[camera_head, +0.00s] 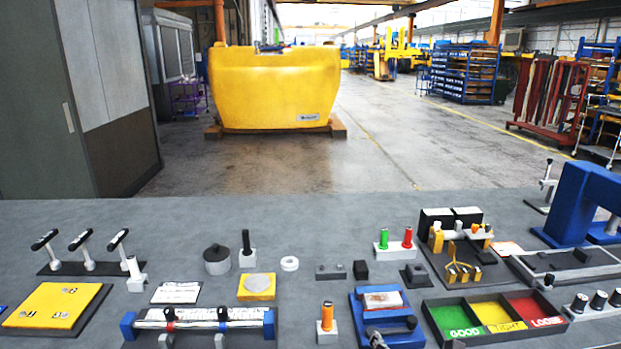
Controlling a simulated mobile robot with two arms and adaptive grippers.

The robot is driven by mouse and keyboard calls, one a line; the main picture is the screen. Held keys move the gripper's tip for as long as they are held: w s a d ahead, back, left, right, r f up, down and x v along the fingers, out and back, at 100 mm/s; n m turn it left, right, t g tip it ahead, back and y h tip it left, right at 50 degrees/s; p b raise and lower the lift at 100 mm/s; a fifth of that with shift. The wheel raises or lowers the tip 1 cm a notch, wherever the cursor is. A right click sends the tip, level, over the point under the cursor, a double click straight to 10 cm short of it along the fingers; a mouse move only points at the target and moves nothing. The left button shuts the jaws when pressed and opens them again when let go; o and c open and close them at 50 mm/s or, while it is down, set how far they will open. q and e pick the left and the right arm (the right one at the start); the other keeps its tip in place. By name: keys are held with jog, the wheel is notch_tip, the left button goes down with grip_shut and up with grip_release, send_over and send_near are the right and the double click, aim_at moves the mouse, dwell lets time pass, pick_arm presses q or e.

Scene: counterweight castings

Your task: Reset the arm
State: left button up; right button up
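Neither of my arms shows in the head view, and neither gripper is in view. The grey worktop (330,210) fills the lower part of the picture, with many fixtures and parts standing on it. I cannot see whether my grippers are empty or hold anything.
A blue press (571,203) stands at the right. A sorting tray (491,331) has green, yellow and red compartments. A blue fixture (362,313), a roller fixture (195,318), a yellow plate (52,306) and toggle levers (83,240) stand along the front. The worktop's far strip is clear.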

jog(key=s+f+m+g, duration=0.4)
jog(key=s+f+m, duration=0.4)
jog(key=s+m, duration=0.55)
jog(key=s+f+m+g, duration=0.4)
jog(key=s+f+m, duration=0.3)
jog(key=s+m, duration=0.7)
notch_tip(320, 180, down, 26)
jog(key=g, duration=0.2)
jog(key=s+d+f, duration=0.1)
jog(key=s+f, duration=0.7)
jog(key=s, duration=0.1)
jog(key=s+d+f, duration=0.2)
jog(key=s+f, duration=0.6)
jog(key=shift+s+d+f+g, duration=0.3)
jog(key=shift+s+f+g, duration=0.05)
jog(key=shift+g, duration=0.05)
